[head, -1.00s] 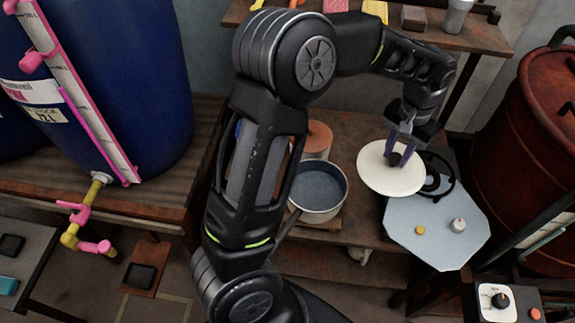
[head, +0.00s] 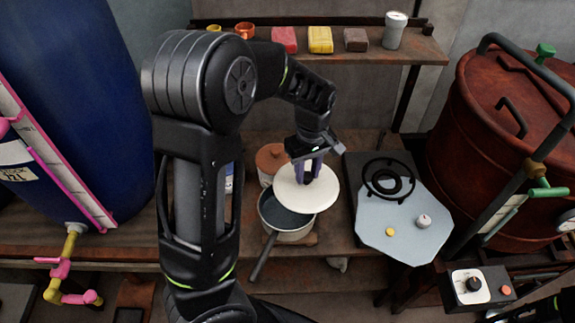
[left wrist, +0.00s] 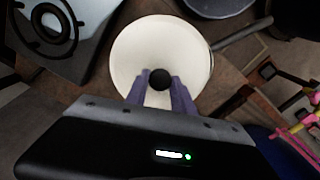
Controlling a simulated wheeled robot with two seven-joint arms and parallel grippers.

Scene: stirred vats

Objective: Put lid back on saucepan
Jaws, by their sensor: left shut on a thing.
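My left gripper (head: 309,172) is shut on the dark knob of the cream lid (head: 322,198). The lid is held in the air and in the head view overlaps the back right part of the saucepan (head: 272,212). The saucepan is grey with a long dark handle pointing toward the front left, and its open inside still shows at the left. In the left wrist view the lid (left wrist: 135,60) lies below the purple fingers (left wrist: 160,92), with the knob between them.
A shelf (head: 370,50) with coloured blocks is at the back. A rusty red vat (head: 480,120) stands at right.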

